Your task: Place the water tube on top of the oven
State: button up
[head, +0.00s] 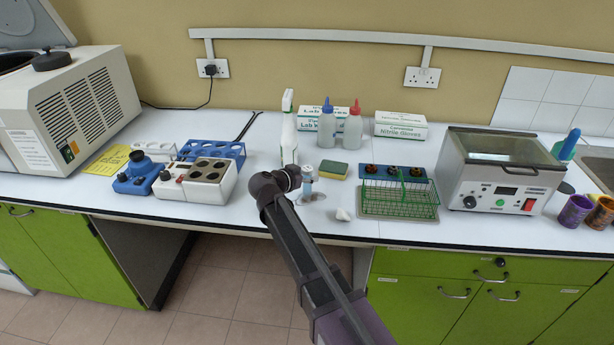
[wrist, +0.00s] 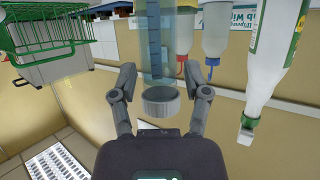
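A clear, bluish tube with a grey cap (wrist: 160,103) is between the fingers of my gripper (wrist: 162,88) in the wrist view, which looks upside down. Gaps show between the tube and both fingers, so the gripper is open around or just behind it. In the head view the tube (head: 307,184) stands on the bench close beside my gripper (head: 294,178). I take it for the water tube; its label is too small to read. A white box with a glass top and a red switch (head: 497,180), which looks like the oven, stands on the right.
A green wire rack (head: 398,201) and a sponge (head: 334,170) are right of the tube. A spray bottle (head: 288,140) and two wash bottles (head: 340,130) stand behind. A small white lump (head: 343,214) lies near the front edge. A white four-hole block (head: 208,180) is to the left.

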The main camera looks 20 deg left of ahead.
jog(key=shift+r, duration=0.15)
dwell(0.3)
jog(key=shift+r, duration=0.15)
jog(key=p+v, duration=0.4)
jog(key=v, duration=0.8)
jog(key=shift+p, duration=0.4)
jog(key=shift+d, duration=0.1)
